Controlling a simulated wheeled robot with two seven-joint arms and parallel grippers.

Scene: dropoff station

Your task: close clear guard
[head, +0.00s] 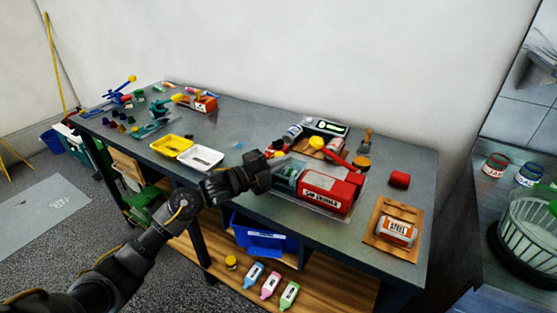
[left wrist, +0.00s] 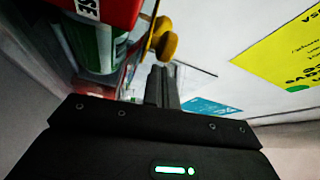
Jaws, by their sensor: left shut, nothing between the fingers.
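The red can crusher (head: 325,193), lettered on its front, sits on the grey workbench with a green can (head: 287,178) at its left end. The clear guard is hard to make out; I cannot tell its angle. My left gripper (head: 267,170) is shut and empty, just left of the green can. In the left wrist view its fingers (left wrist: 162,87) are together, close to a yellow knob (left wrist: 164,40) on the crusher. The green can (left wrist: 98,42) and red body (left wrist: 105,10) also show there. I cannot tell whether the fingers touch anything. My right gripper is out of view.
A yellow tray (head: 171,146) and a white tray (head: 201,158) lie left of my gripper. A wooden board (head: 394,254) with a labelled can lies at the right. A blue bin (head: 262,240) is on the lower shelf.

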